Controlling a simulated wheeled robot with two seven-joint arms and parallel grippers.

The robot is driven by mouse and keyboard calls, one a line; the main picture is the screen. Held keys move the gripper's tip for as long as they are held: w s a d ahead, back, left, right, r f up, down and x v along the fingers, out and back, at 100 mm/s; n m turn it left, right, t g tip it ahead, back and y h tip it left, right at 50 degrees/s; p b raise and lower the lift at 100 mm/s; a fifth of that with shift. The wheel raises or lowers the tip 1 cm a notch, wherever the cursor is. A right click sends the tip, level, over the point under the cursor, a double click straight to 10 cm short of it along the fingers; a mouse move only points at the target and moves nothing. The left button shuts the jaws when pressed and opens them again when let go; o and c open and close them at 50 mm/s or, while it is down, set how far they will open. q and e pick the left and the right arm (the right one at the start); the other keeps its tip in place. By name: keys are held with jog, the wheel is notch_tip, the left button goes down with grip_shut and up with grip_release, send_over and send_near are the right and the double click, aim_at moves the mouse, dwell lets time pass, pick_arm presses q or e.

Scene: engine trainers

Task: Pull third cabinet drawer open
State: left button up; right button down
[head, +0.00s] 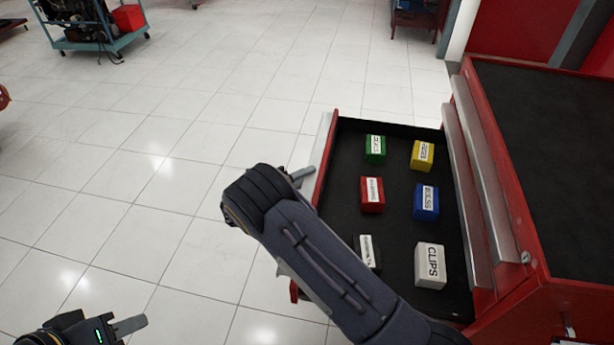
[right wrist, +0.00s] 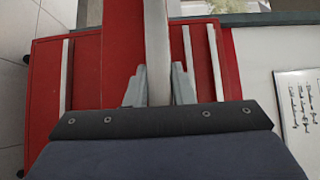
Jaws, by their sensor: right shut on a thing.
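The red tool cabinet (head: 530,290) stands at the right in the head view. Its third drawer (head: 397,170), below two closed ones, is pulled well out, showing a black interior. My right gripper (head: 303,174) is at the drawer's front, partly hidden by my arm. In the right wrist view, my right gripper (right wrist: 159,88) is shut on the pale drawer handle (right wrist: 157,50), a finger on each side. My left gripper (head: 128,326) is low at the left, over the floor, away from the cabinet; its jaw opening is not clear.
Several labelled boxes sit in the drawer, including green (head: 375,149), yellow (head: 422,156) and white CLIPS (head: 430,265). A teal cart (head: 105,45) with an engine stands far left. The tiled floor left of the drawer is clear.

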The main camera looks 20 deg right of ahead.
jog(key=shift+s+f, duration=0.15)
jog(key=shift+f, duration=0.3)
jog(key=c, duration=1.4)
grip_release()
jog(key=shift+o, duration=0.4)
jog(key=shift+r, duration=0.15)
jog(key=v, duration=0.7)
jog(key=shift+a, duration=0.4)
jog(key=shift+s+a, duration=0.1)
